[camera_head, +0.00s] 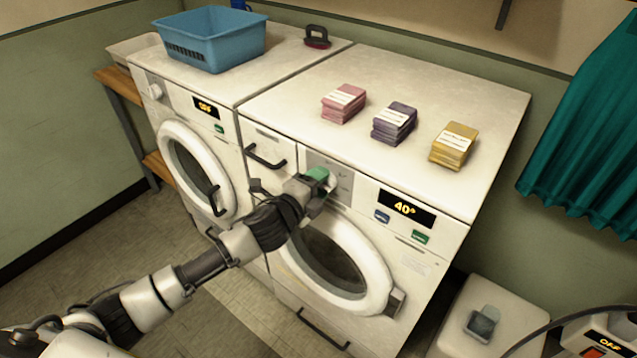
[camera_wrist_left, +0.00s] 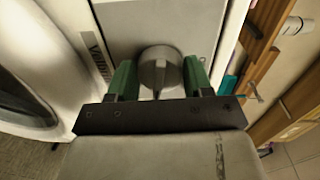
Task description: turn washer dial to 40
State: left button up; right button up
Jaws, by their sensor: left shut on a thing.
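The washer (camera_head: 445,262) is the right-hand white front-loading machine, and its display (camera_head: 407,208) reads 40°. My left gripper (camera_head: 318,176) reaches its control panel from the left and is shut on the dial. In the left wrist view the grey round dial (camera_wrist_left: 160,68) sits between the two green fingers of my left gripper (camera_wrist_left: 160,82). In the head view the gripper hides most of the dial. The washer's round door (camera_head: 335,262) is shut, below my left arm. My right gripper is not in view.
The left machine (camera_head: 185,115) has a display reading OFF. A blue basket (camera_head: 211,40) stands on top of it, near a dark red-handled brush (camera_head: 317,37). Pink (camera_head: 343,104), purple (camera_head: 394,123) and yellow (camera_head: 454,145) stacks sit on the washer. A teal curtain (camera_head: 590,140) hangs at right.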

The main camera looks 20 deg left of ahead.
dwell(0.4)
pick_arm(q)
jog(key=o, duration=0.9)
jog(key=shift+b+v, duration=0.9)
jog(key=shift+v, duration=4.5)
jog(key=shift+f, duration=0.15)
